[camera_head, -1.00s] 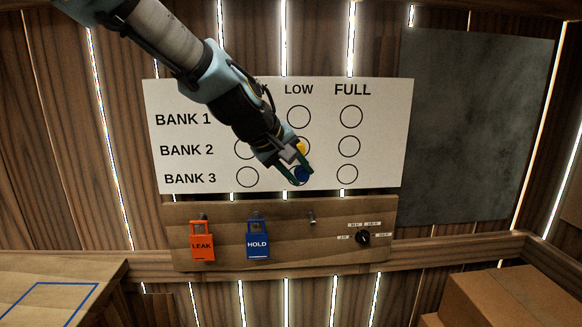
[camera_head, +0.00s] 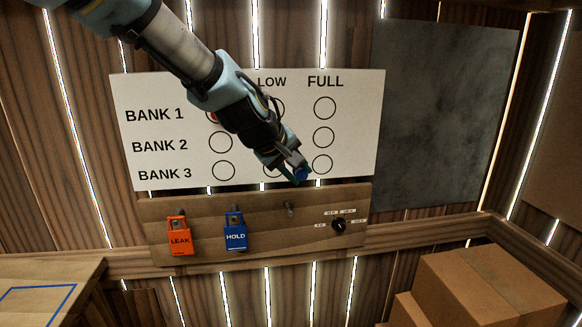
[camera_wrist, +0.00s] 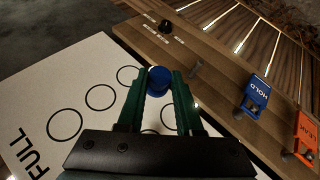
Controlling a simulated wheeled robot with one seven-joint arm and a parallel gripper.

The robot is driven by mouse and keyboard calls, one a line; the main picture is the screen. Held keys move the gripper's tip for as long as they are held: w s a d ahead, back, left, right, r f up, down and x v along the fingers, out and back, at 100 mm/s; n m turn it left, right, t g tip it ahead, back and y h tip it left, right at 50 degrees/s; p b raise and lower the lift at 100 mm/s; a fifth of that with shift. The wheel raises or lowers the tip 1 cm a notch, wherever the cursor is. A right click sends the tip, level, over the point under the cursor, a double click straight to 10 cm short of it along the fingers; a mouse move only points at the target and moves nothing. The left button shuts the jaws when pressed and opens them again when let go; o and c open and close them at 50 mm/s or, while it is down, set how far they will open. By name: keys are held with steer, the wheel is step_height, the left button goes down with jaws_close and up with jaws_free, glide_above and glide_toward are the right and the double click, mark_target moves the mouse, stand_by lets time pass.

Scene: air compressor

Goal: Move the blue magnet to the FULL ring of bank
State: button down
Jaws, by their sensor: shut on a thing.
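The blue magnet (camera_head: 301,174) is a small round disc at the tips of my gripper (camera_head: 296,169). It is between the LOW and FULL columns at the BANK 3 row, left of that row's FULL ring (camera_head: 322,165). In the wrist view the blue magnet (camera_wrist: 160,80) sits between the green fingers, just right of the BANK 3 FULL ring (camera_wrist: 127,75). My gripper is shut on it. I cannot tell whether the magnet touches the white board (camera_head: 361,130). The three FULL rings are empty. My arm covers part of the LOW column.
A red magnet (camera_head: 213,116) shows partly behind my arm at BANK 1. Below the board, a wooden panel carries an orange LEAK tag (camera_head: 180,240), a blue HOLD tag (camera_head: 235,236), a bare peg (camera_head: 290,209) and a black knob (camera_head: 338,225). Cardboard boxes (camera_head: 480,285) stand at lower right.

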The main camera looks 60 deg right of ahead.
mark_target(323, 165)
steer(key=s+d+f+p, duration=0.2)
steer(key=s+d+p, duration=0.2)
steer(key=s+d, duration=0.1)
steer(key=shift+s+f, duration=0.4)
steer(key=shift+s, duration=0.5)
stand_by(0.4)
steer(key=shift+w+d, duration=0.1)
steer(key=shift+w+d+p, duration=0.3)
steer(key=shift+w+d, duration=0.5)
steer(key=shift+d, duration=0.25)
steer(key=shift+w+d+p, duration=0.25)
steer(key=shift+w+d, duration=0.55)
steer(key=shift+d, duration=0.3)
steer(key=shift+w+d+p, duration=0.3)
steer(key=shift+w+d, duration=0.5)
steer(key=shift+d, duration=0.25)
steer(key=shift+w+d, duration=0.3)
steer(key=shift+d, duration=0.2)
stand_by(0.7)
stand_by(0.4)
steer(key=shift+c, duration=2.4)
jaws_free()
